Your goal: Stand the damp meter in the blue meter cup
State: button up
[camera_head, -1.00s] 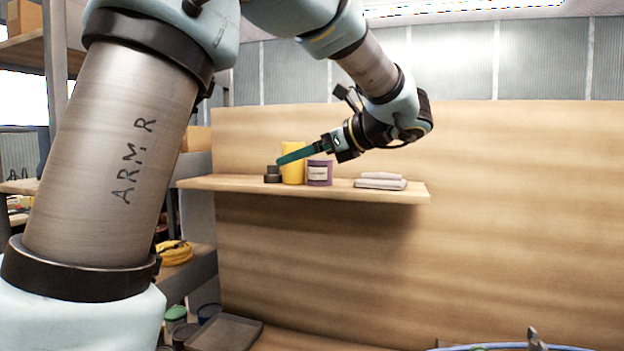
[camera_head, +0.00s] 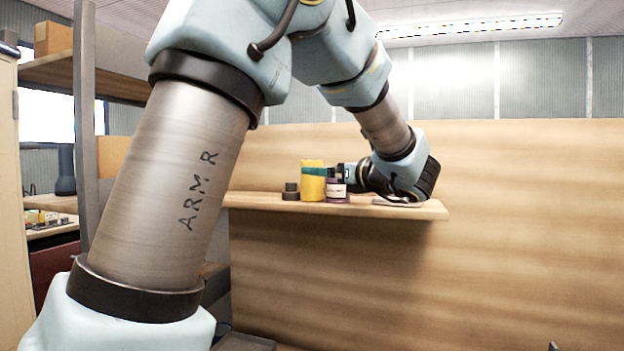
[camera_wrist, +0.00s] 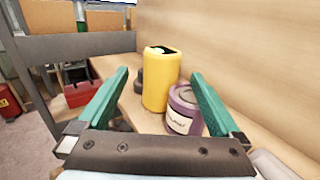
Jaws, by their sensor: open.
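A yellow upright body (camera_head: 312,188) with a dark patch on its top stands on the wooden shelf; it may be the damp meter, but I cannot tell for sure. It also shows in the wrist view (camera_wrist: 161,84). My gripper (camera_head: 315,171) is level at its upper part, with one teal finger crossing in front of it. In the wrist view my gripper (camera_wrist: 160,76) is open, with the yellow body between the lines of its two fingers. Contact cannot be made out. No blue meter cup shows in the current views.
A purple labelled tin (camera_wrist: 183,110) stands close beside the yellow body, near the right finger. Dark round pieces (camera_head: 291,192) are stacked at its left. A folded grey cloth (camera_head: 396,202) lies under my wrist. The wooden back panel (camera_head: 530,220) rises behind the shelf.

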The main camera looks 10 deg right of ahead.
aim_at(316, 202)
jog(key=p+x, duration=0.1)
jog(key=x, duration=0.3)
jog(key=shift+d+r+p, duration=0.1)
jog(key=shift+p, duration=0.3)
jog(key=shift+w, duration=0.3)
grip_shut()
